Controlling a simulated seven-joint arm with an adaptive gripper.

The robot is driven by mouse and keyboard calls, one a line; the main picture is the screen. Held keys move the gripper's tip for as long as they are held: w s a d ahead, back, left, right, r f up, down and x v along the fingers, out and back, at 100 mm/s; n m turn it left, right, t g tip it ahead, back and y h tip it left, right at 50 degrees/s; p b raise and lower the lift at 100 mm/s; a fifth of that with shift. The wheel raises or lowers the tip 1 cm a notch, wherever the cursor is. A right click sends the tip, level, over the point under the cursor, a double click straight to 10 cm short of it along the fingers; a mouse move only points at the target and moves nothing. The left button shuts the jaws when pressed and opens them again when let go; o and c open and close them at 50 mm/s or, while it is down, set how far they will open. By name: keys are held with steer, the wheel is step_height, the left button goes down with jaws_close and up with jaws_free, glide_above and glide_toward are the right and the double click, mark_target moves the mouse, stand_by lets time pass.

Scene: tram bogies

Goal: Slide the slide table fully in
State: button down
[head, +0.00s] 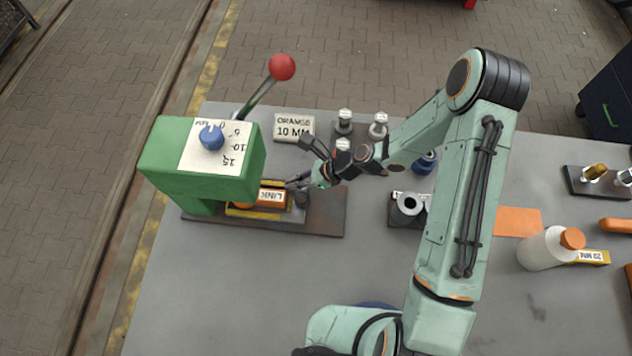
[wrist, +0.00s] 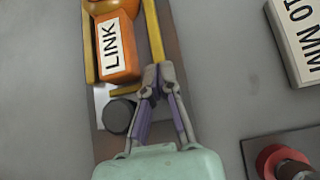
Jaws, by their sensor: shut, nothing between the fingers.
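The slide table (head: 262,215), a light metal plate with yellow rails, lies on a dark base plate (head: 328,212) and carries an orange block labelled LINK (head: 271,197). Its left part goes under the green press head (head: 205,165), which hides that end. In the wrist view the slide table (wrist: 154,38) runs up from the fingers, with a dark round knob (wrist: 119,115) at its near end. My gripper (head: 300,181) is shut and empty at the table's right end, beside the knob. The fingertips (wrist: 158,72) are close to the yellow rail; I cannot tell whether they touch.
The press has a red-ball lever (head: 282,67) and a blue dial (head: 211,137). An ORANGE 10 MM sign (head: 294,126) and several metal pins (head: 378,125) stand behind my gripper. A dark holder with a grey ring (head: 410,204) is to the right. The front bench is clear.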

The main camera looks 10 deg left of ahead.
steer(key=shift+a, duration=0.1)
steer(key=d, duration=0.3)
steer(key=d+r, duration=0.1)
steer(key=d, duration=0.1)
steer(key=shift+w+d, duration=0.1)
steer(key=shift+d, duration=0.05)
steer(key=v, duration=0.8)
steer(key=s+a+r+n+t+h, duration=0.1)
steer(key=s+r+n+h, duration=0.2)
steer(key=r, duration=0.5)
steer(key=s+r+n+t+h, duration=0.1)
steer(key=r+n+t+h, duration=0.1)
steer(key=r+n, duration=0.45)
steer(key=s+d+n+g+h, duration=0.1)
steer(key=s+d+n, duration=0.2)
steer(key=s+n, duration=0.2)
steer(key=s+d+r+n+g+h, duration=0.1)
steer(key=s+d+n, duration=0.3)
steer(key=s, duration=0.5)
steer(key=shift+s+r+n+g+h, duration=0.15)
steer(key=shift+r+n+g+h, duration=0.2)
steer(key=shift+g+h, duration=0.35)
stand_by(0.9)
